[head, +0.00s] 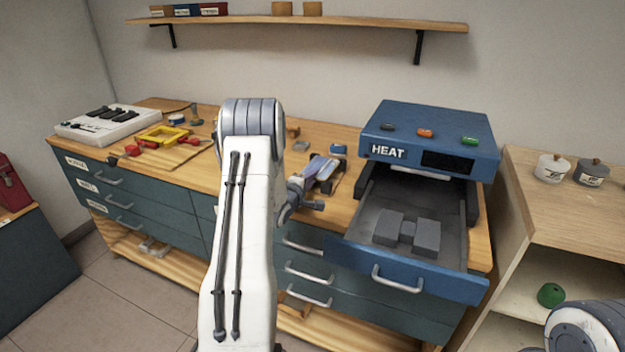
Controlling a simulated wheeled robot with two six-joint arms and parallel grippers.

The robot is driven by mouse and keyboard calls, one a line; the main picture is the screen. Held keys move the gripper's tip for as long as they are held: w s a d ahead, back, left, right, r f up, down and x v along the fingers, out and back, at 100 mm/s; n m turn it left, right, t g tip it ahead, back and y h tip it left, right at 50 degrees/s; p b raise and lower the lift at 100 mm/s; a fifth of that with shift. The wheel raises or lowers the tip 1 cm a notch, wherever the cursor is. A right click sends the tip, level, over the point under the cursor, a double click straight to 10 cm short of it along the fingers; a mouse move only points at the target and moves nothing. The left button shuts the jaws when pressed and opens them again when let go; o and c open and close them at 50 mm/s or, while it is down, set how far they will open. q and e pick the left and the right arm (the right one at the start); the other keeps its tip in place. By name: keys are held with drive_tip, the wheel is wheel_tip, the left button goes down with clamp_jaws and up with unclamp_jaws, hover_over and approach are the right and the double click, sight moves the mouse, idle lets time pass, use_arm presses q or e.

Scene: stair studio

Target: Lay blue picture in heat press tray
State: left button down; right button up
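The blue heat press (434,122), marked HEAT, stands at the right end of the bench.
A small blue block (338,149) lies behind the flat piece. A white keyed device (107,124) and a yellow frame (163,135) are on the bench's left. A side shelf (570,210) with two jars stands close to the right of the press. A wall shelf (300,21) hangs above.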

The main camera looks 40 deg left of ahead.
use_arm(q)
drive_tip(key=shift+s+f, duration=0.1)
drive_tip(key=shift+f, duration=0.25)
wheel_tip(320, 180, up, 2)
drive_tip(key=shift+r+p, duration=0.25)
drive_tip(key=shift+p, duration=0.9)
drive_tip(key=r+p+v, duration=0.1)
drive_tip(key=p+v, duration=0.1)
drive_tip(key=v, duration=0.5)
drive_tip(key=r+p+v, duration=0.1)
drive_tip(key=p+v, duration=0.1)
drive_tip(key=v, duration=0.5)
drive_tip(key=shift+r, duration=0.3)
drive_tip(key=shift+d+r, duration=0.1)
drive_tip(key=shift+r, duration=0.05)
drive_tip(key=shift+s, duration=0.1)
